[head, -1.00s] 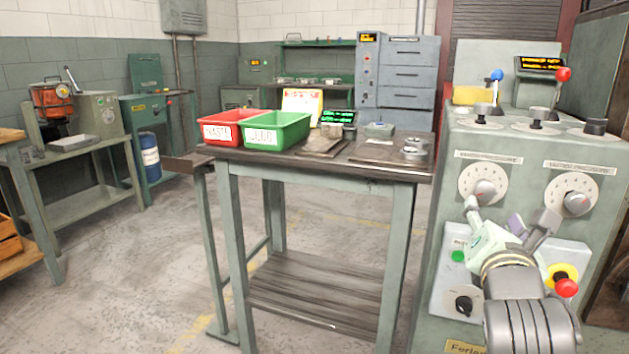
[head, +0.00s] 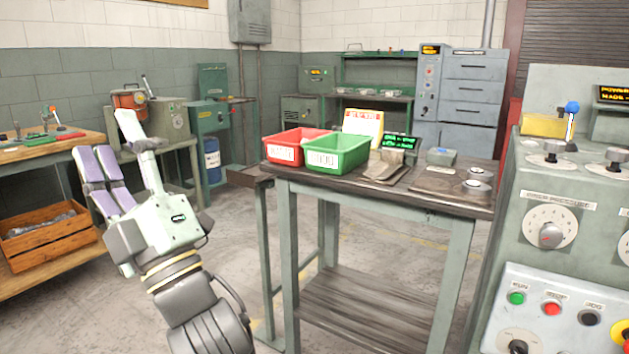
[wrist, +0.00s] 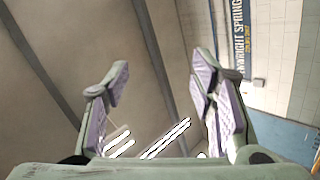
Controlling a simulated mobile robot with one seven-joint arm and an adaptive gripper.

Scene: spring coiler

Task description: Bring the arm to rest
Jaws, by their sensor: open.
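My gripper (head: 120,160) is at the left of the head view, raised in free space with its fingers pointing up. Its fingers with purple pads are spread apart and nothing is between them. In the wrist view my gripper (wrist: 160,95) is also open and empty, with the ceiling and its lights behind it. My arm shows below the gripper in the head view, and it touches nothing that I can see.
A table (head: 450,205) holds a red bin (head: 283,151), a green bin (head: 325,160) and small parts. The grey machine (head: 540,190) with dials and buttons stands at right. A workbench (head: 50,150) with a wooden crate (head: 55,240) is at left. Open floor lies between.

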